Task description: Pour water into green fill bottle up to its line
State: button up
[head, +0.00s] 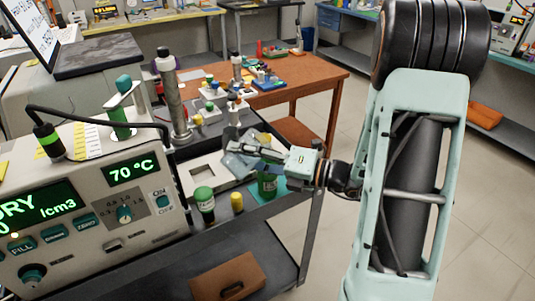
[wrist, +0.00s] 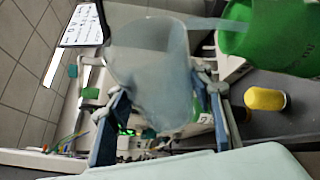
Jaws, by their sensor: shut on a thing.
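My gripper (head: 262,151) is shut on a translucent beaker (head: 238,160), which looks tilted above the cart. In the wrist view, the beaker (wrist: 150,65) sits between the two gripper fingers (wrist: 160,98). The green fill bottle (head: 268,184) stands under and beside my gripper, with its upper part partly covered. It also shows in the wrist view as a green body (wrist: 268,38) at upper right. A pale bluish band (wrist: 203,23) runs from the beaker's rim to this bottle; it looks like water. The fill line and water level cannot be made out.
A green-capped bottle with a white label (head: 204,203) and a small yellow-capped vial (head: 237,201) stand close in front on the cart. The vial also shows in the wrist view (wrist: 265,99). The 70 °C machine (head: 85,205) is at left; a tall metal cylinder (head: 174,100) stands behind.

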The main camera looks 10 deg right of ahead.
jog(key=shift+r+m, duration=0.35)
jog(key=shift+m, duration=0.05)
dwell(0.9)
jog(key=shift+w+d+r+m+t+y+p, duration=0.15)
jog(key=shift+d+r+m+t+y+p, duration=0.25)
jog(key=shift+p, duration=0.45)
dwell(0.8)
